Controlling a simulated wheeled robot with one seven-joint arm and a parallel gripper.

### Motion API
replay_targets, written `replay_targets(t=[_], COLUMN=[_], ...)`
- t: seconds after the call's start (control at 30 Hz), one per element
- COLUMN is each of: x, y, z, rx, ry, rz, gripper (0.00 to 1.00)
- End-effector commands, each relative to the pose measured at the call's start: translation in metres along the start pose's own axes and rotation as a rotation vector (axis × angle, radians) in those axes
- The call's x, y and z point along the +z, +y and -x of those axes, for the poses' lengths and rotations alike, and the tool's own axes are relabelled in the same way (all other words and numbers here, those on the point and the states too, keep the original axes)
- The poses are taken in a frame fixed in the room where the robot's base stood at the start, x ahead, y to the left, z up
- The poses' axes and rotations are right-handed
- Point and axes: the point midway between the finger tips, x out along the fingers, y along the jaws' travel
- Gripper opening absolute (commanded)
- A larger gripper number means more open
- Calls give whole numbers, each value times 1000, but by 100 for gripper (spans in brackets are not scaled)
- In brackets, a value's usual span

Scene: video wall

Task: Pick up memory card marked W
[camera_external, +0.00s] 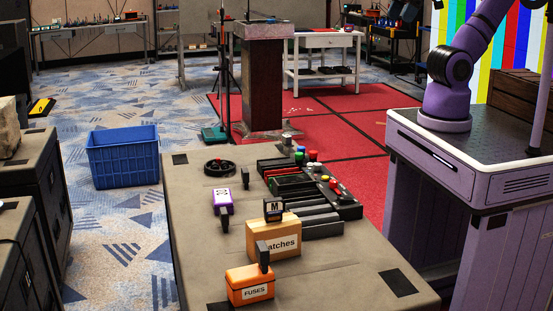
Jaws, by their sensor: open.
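No card with a readable W shows. A small dark card with a light label reading M (274,208) stands upright at the cardboard box with a partly hidden label ending in "atches" (273,241). Another dark upright piece (263,256) stands at the orange FUSES box (249,285), with no mark visible. Two more small dark pieces stand by the purple and white item, one in front (224,218) and one behind (245,178); their marks cannot be read. My gripper is out of view; only my lower arm shows at the upper right.
The long grey-brown table (330,275) also holds a black control panel with coloured buttons (335,190), a black ring (219,167) and a purple and white item (223,199). A blue crate (124,165) stands on the floor to the left. The table's near right is mostly clear.

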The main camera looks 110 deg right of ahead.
Motion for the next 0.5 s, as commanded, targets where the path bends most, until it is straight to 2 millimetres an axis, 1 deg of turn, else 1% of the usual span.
replay_targets(t=[0.23, 0.33, 0.43, 0.5], x=[0, -4, -16, -31], y=[0, 0, 2, 4], z=[0, -1, -4, -9], rx=[0, 1, 4, 8], ry=[0, -4, -16, -30], rz=[0, -1, -2, -3], gripper=[81, 81, 81, 81])
